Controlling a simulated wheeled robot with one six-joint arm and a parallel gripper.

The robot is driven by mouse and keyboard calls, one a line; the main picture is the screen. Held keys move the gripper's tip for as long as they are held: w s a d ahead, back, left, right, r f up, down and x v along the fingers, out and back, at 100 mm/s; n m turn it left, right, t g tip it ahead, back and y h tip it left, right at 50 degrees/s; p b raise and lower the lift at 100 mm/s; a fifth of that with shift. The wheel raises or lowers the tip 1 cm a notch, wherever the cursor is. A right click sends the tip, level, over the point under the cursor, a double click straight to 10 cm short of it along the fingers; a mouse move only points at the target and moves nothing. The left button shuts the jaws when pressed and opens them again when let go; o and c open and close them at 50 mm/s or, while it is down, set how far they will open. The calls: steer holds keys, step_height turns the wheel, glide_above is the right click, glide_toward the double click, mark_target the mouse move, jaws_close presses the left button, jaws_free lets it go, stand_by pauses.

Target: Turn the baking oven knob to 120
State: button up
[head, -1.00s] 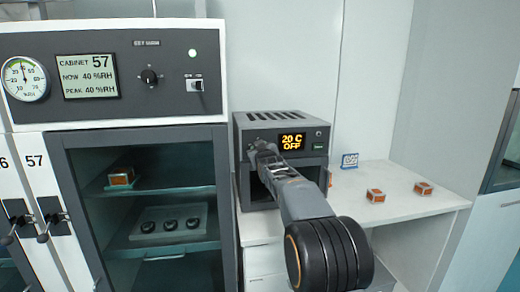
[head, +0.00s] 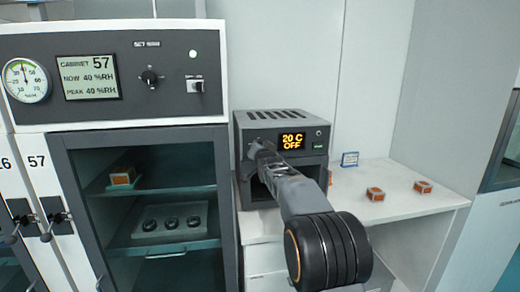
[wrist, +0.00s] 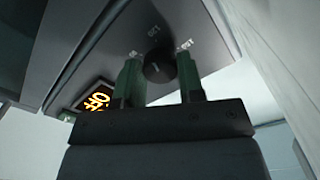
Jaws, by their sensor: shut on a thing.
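The baking oven (head: 252,128) is a small grey box with a vented top, standing on a white bench. Its display (head: 292,141) reads 20 C OFF in orange. The oven's round dark knob (wrist: 158,66) has a pale pointer line and sits between the fingers of my gripper (wrist: 160,82) in the wrist view. My gripper is shut on the knob. In the head view my gripper (head: 256,150) is at the oven's upper front, left of the display, and hides the knob. Part of the display shows in the wrist view (wrist: 95,100), tilted.
A humidity cabinet (head: 110,124) with its own knob (head: 149,77) stands at the left. Orange-sided blocks (head: 375,194) and a small blue-framed sign (head: 350,159) are on the bench (head: 400,211) to the right. A wall runs close along the wrist view's right side.

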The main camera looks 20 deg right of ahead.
steer(key=shift+m, duration=0.8)
steer(key=o, duration=0.9)
steer(key=shift+a, duration=0.1)
steer(key=s+a, duration=0.1)
steer(key=s, duration=0.3)
steer(key=s+b, duration=0.1)
steer(key=s, duration=0.4)
steer(key=s+a+b, duration=0.1)
steer(key=s, duration=0.3)
steer(key=shift+s+a, duration=0.25)
steer(key=shift+a, duration=0.1)
